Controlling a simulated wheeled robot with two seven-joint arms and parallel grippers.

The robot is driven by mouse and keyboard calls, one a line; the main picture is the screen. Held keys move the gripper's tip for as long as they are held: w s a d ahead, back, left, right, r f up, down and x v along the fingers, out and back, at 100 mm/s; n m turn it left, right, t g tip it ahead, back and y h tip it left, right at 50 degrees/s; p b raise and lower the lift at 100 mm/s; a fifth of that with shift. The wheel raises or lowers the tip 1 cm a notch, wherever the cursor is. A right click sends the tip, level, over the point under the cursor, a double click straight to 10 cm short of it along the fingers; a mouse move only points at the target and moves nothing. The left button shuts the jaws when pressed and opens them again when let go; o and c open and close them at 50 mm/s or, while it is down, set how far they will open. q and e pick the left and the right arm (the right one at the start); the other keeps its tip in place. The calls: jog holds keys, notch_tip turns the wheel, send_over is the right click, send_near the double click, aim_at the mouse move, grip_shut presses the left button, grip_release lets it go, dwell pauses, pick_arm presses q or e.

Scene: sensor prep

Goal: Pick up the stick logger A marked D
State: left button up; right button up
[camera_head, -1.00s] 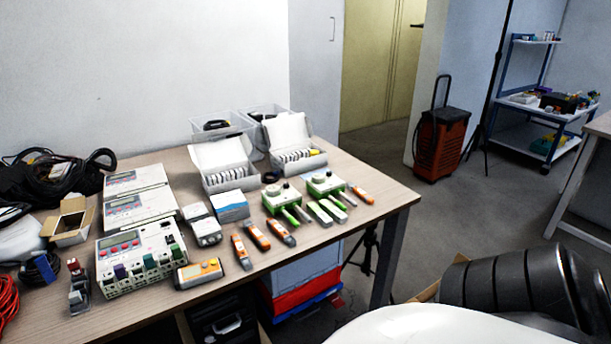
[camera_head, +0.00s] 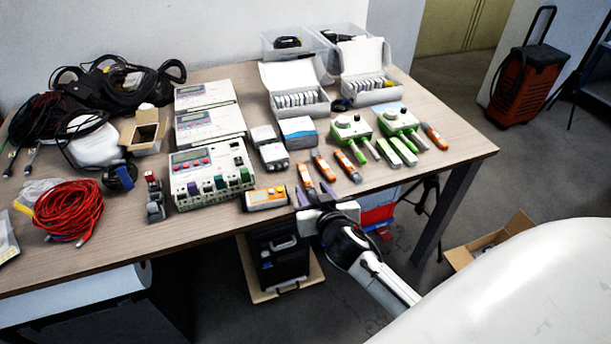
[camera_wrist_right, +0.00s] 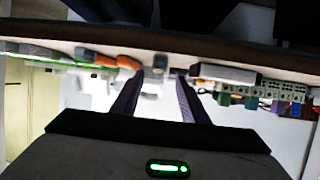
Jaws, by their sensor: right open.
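Several orange-and-grey stick loggers lie on the table: three near its front edge, a left one (camera_head: 305,176), a middle one (camera_head: 323,166) and a right one (camera_head: 347,165), and one more (camera_head: 434,136) at the right. Their letters are too small to read. My right gripper (camera_head: 316,197) is open and empty at the table's front edge, just in front of the left and middle sticks. In the right wrist view, which looks upside down, its jaws (camera_wrist_right: 160,75) point at the table edge, with orange stick ends (camera_wrist_right: 128,62) beside the left finger. My left gripper is out of view.
An orange-and-white meter (camera_head: 266,198) lies just left of the gripper. Green-and-grey sticks (camera_head: 397,152) and green devices (camera_head: 352,129) stand behind and right. White instruments (camera_head: 213,172), open boxes (camera_head: 297,102) and a red cable coil (camera_head: 68,210) crowd the table.

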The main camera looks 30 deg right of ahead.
aim_at(307, 180)
jog(key=x, duration=0.6)
jog(key=shift+w+d, duration=0.2)
grip_shut()
